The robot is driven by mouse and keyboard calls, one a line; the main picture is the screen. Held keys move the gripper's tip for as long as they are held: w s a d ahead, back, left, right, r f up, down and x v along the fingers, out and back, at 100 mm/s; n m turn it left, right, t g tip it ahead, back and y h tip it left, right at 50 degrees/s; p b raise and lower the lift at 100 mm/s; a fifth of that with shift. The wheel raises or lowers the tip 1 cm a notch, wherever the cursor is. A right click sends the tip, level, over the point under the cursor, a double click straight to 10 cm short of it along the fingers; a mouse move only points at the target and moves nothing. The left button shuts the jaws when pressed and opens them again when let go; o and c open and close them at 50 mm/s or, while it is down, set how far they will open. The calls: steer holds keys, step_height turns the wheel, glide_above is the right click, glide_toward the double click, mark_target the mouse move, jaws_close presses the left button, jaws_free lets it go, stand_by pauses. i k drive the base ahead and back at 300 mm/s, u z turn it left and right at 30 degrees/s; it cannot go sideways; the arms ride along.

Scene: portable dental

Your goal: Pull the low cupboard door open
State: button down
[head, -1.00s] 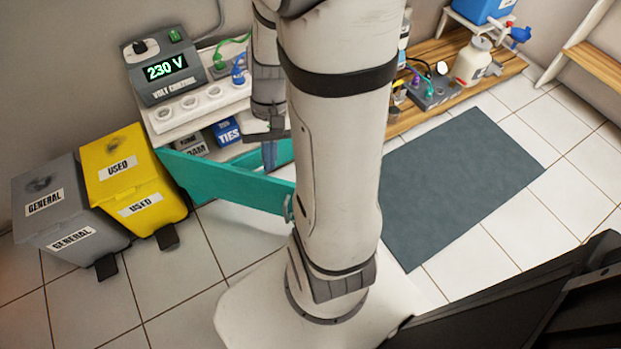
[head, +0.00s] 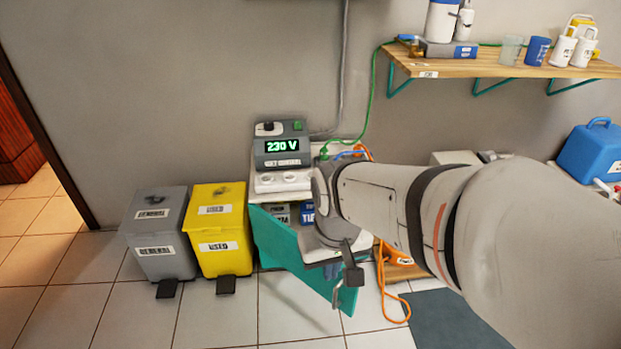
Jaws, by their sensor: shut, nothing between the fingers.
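The teal low cupboard door (head: 285,252) stands swung open, out from the cupboard under the voltage unit. Its metal handle (head: 337,294) shows near the door's outer end. Labelled boxes (head: 306,214) are visible inside the cupboard, partly hidden by the door and my arm. My gripper (head: 352,277) is shut and empty, beside the outer end of the door, near the handle. I cannot tell whether it touches the door. My arm comes in from the right and hides the cupboard's right side.
The volt control unit (head: 281,147), reading 230 V, sits on the cupboard. A yellow bin (head: 222,245) and a grey bin (head: 158,250) stand left of the door. An orange cable (head: 384,290) hangs to the floor at right. Front-left floor tiles are clear.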

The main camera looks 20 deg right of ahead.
mark_target(276, 239)
steer(key=u, duration=1.25)
steer(key=k, duration=1.15)
steer(key=z, duration=1.45)
steer(key=i, duration=1)
steer(key=z, duration=0.05)
